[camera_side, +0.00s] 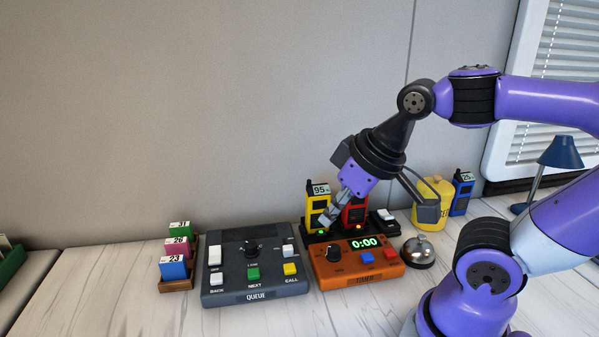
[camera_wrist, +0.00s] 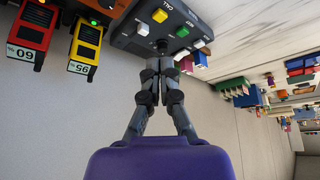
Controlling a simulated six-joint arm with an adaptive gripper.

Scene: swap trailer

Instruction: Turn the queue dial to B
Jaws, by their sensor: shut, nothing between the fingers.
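The queue panel (camera_side: 222,291) is a dark grey box marked QUEUE, left of the orange timer in the side view. Its black round dial (camera_side: 251,248) stands in the middle of the upper face; the letters around it are too small to read. In the wrist view the panel (camera_wrist: 128,38) is upside down at the top, with a dark knob (camera_wrist: 162,46) just beyond my fingertips. My gripper (camera_side: 328,222) is shut and empty, raised and to the right of the dial in the side view. Its closed fingers (camera_wrist: 160,66) show in the wrist view. I see no contact with the dial.
The orange timer (camera_side: 340,281) reads 0:00 and has a black knob. A yellow radio (camera_side: 318,207) and a red radio (camera_side: 355,214) stand behind it in a black charger. A bell (camera_side: 418,251) stands right. Numbered coloured cards (camera_side: 173,270) stand left in a wooden holder.

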